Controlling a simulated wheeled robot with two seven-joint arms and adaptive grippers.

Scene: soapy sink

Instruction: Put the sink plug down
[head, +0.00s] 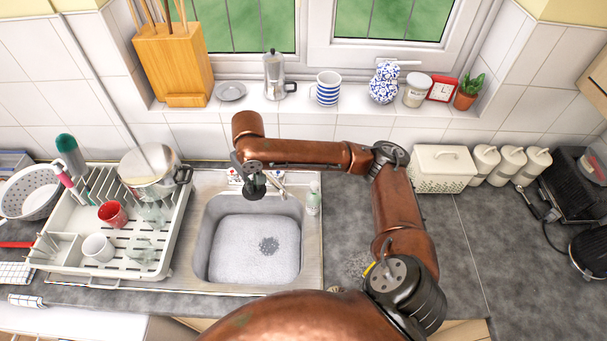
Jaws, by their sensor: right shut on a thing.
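My right gripper (255,187) hangs at the back edge of the sink, near the tap, pointing down. It is shut on a small dark thing, taken as the sink plug, which is too small and covered by the fingers to make out clearly. The steel sink (208,232) lies just in front of and below the gripper and is full of white suds. The tap (276,178) is partly hidden beside the gripper. My left gripper is not in view.
A white dish rack (70,257) with a pot (150,175), a red cup (112,214) and a white mug (98,247) stands left of the sink. A soap bottle (313,197) stands at the sink's right.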

